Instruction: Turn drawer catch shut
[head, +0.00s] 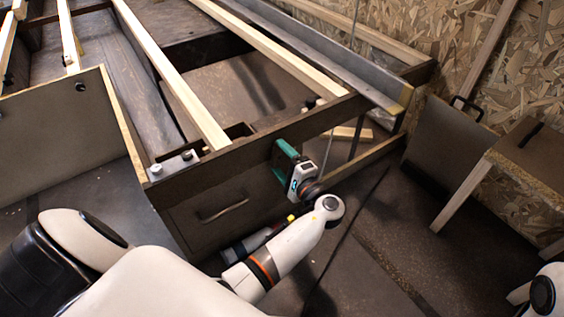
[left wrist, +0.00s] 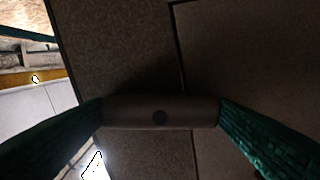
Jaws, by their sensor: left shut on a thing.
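The catch is hidden there behind the gripper. The drawer looks closed. My right gripper is out of view.
Light wooden slats (head: 175,75) cross the frame above the drawer. A metal block with bolts (head: 172,166) sits at the frame's near corner. A brown panel (head: 445,143) leans by the chipboard wall (head: 440,40). A table (head: 525,160) stands at right. Floor between is clear.

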